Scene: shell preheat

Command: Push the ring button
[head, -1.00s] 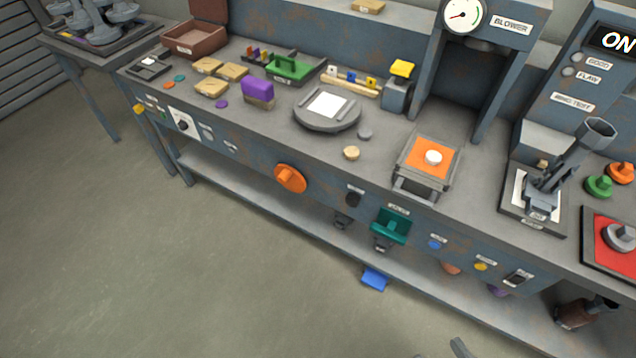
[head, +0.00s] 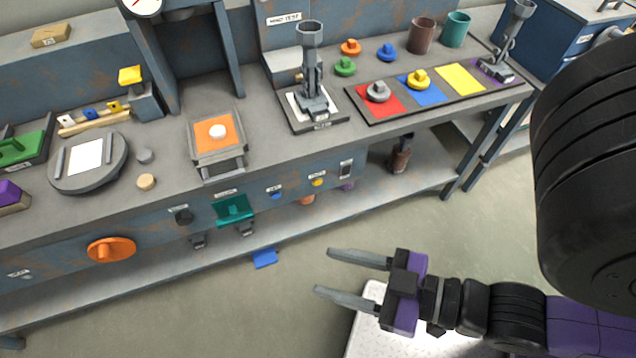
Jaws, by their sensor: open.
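Two small round buttons are on the bench's front panel: a blue button (head: 276,196) and a yellow button (head: 318,182). Each has a small white label above it, too small to read, so I cannot tell which is the ring button. A sign that seems to read RING TEST (head: 284,18) is on the upright panel above them. My gripper (head: 325,272) is open and empty. It points left over the floor, in front of and below the buttons, clear of the bench.
A dark switch (head: 346,170) is right of the yellow button. A teal bracket (head: 234,209) and an orange knob (head: 111,250) stick out farther left. A grey stand (head: 313,90) is on the bench above. A blue piece (head: 265,258) lies low near the shelf. Floor before the bench is free.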

